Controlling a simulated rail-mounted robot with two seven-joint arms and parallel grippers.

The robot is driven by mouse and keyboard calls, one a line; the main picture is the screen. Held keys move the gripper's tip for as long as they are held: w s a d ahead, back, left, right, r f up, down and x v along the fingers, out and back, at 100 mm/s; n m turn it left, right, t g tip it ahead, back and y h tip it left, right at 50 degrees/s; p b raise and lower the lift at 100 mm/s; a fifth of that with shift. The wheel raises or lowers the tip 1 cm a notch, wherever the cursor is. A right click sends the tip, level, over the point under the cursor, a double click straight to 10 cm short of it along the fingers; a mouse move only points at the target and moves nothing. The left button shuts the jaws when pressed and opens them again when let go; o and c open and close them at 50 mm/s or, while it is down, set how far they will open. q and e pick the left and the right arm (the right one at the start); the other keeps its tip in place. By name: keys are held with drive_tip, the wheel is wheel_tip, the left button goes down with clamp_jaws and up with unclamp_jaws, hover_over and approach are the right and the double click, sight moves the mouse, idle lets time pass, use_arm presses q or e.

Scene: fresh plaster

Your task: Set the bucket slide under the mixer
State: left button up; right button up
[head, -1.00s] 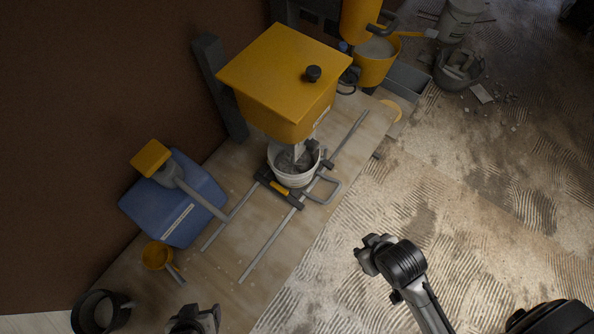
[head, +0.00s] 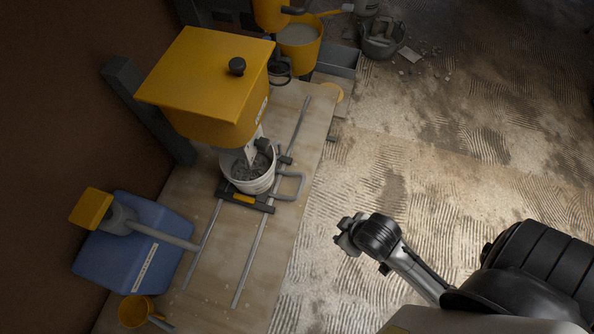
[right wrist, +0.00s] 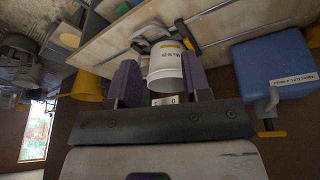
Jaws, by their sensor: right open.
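The yellow mixer (head: 205,85) stands on the wooden bench over the slide rails. A whitish bucket (head: 258,184) with grey contents sits on the dark slide (head: 228,193), below the mixer's grey outlet (head: 250,148). The slide straddles two metal rails, with its loop handle (head: 300,186) toward the floor side. My right gripper (head: 347,236) is open and empty, apart from the handle and to its lower right. In the right wrist view, the bucket (right wrist: 164,70) shows beyond the open fingers of the right gripper (right wrist: 158,60). My left gripper is out of view.
A blue container (head: 130,245) with a yellow-headed tool (head: 92,208) lies left of the rails. A yellow cup (head: 137,312) sits at the bench's near end. Yellow and grey buckets stand at the back.

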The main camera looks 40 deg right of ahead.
drive_tip(key=d+f+b, duration=0.3)
drive_tip(key=f+b, duration=0.7)
drive_tip(key=f, duration=0.2)
drive_tip(key=d+f+b, duration=0.2)
drive_tip(key=f+b, duration=0.7)
drive_tip(key=f, duration=0.4)
use_arm(q)
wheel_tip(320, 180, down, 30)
drive_tip(key=b, duration=0.8)
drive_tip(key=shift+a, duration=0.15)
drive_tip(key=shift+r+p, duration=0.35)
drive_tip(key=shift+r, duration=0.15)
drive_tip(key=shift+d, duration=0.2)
use_arm(e)
drive_tip(key=m+t+y, duration=0.3)
drive_tip(key=m+t, duration=0.9)
drive_tip(key=m, duration=0.5)
approach(301, 186)
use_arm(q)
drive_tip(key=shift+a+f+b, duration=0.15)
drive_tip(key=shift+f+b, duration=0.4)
use_arm(e)
drive_tip(key=x, duration=0.5)
drive_tip(key=f+x, duration=0.1)
drive_tip(key=x, duration=0.2)
drive_tip(key=shift+w, duration=0.25)
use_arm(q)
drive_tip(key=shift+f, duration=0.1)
use_arm(e)
drive_tip(key=shift+x, duration=0.8)
